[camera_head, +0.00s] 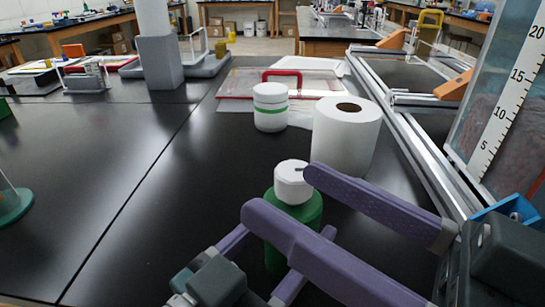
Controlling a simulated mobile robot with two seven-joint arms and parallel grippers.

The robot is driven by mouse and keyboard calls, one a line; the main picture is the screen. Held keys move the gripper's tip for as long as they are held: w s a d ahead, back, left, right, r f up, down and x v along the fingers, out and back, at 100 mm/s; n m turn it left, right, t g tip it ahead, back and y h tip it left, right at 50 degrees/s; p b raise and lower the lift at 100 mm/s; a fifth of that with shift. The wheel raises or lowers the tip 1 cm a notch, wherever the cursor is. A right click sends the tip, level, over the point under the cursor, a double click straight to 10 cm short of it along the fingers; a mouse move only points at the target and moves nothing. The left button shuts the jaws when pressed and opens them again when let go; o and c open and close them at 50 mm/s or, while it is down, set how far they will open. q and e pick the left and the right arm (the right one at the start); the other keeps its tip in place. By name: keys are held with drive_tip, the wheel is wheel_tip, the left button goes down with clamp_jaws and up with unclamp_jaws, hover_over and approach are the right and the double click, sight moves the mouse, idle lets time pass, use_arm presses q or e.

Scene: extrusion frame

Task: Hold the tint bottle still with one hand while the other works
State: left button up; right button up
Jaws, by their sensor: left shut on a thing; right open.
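The tint bottle, a green bottle (307,213) with a white cap (293,182), stands on the black bench at the lower middle. My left gripper (289,236) is shut on the green body, with one purple finger on each side. My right gripper (286,195) comes in from the right and is open. Its long purple fingers lie on either side of the bottle near cap height, the far one close to the cap. Whether they touch it, I cannot tell. The near finger hides part of the bottle's body and of my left fingers.
A white paper roll (346,140) and a white jar with a green band (270,108) stand behind the bottle. A metal extrusion frame (420,150) and a scaled clear tank (510,90) are at the right. The bench at left is largely clear.

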drive_tip(key=d+f+t+h, duration=0.2)
drive_tip(key=d+f+h, duration=0.1)
drive_tip(key=d, duration=0.1)
drive_tip(key=x, duration=1.1)
drive_tip(key=shift+w, duration=0.4)
drive_tip(key=shift+d+r, duration=0.1)
drive_tip(key=shift+d, duration=0.05)
clamp_jaws()
